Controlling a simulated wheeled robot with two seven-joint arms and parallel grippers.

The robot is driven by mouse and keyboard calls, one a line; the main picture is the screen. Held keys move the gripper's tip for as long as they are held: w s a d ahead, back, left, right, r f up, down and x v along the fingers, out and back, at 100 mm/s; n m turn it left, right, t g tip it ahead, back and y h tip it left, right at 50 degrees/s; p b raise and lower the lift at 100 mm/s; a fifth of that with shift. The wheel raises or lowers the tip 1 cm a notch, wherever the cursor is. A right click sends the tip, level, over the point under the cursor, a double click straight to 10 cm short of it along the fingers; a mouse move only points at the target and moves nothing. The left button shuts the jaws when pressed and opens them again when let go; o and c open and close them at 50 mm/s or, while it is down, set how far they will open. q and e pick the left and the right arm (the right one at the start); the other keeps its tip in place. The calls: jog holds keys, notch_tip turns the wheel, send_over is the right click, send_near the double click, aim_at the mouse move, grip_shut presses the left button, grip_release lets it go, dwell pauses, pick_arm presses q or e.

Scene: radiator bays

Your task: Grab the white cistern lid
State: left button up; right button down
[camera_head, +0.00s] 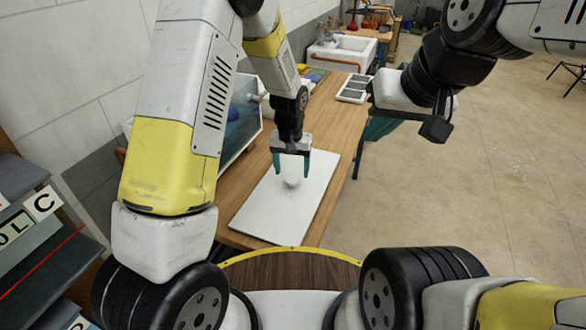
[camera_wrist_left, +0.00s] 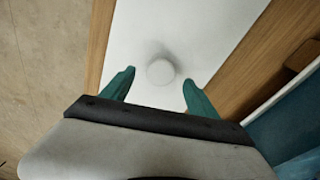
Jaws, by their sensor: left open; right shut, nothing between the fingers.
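The white cistern lid (camera_head: 262,212) is a flat rectangular slab lying on the wooden table, with a small round white knob (camera_head: 292,181) on top. In the left wrist view the lid (camera_wrist_left: 190,30) fills the middle and its knob (camera_wrist_left: 160,72) lies between my two teal fingers. My left gripper (camera_head: 291,174) is open and points down over the lid, its fingers on either side of the knob and not visibly touching it. My right gripper (camera_head: 398,95) is held to the right of the table, shut and empty; its fingertips are hard to make out.
The wooden table (camera_head: 325,118) has bare wood beyond the lid. A glass-fronted box (camera_head: 243,112) stands along its left side. A grey tray with compartments (camera_head: 354,88) and a white sink (camera_head: 342,50) are farther back. Lettered tiles (camera_head: 42,203) sit on a shelf at left. Open floor (camera_head: 500,190) lies right.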

aim_at(292, 178)
pick_arm(q)
jog(key=shift+w+f, duration=0.2)
jog(key=shift+f, duration=0.8)
jog(key=shift+w+f, duration=0.2)
jog(key=shift+f, duration=0.75)
grip_shut()
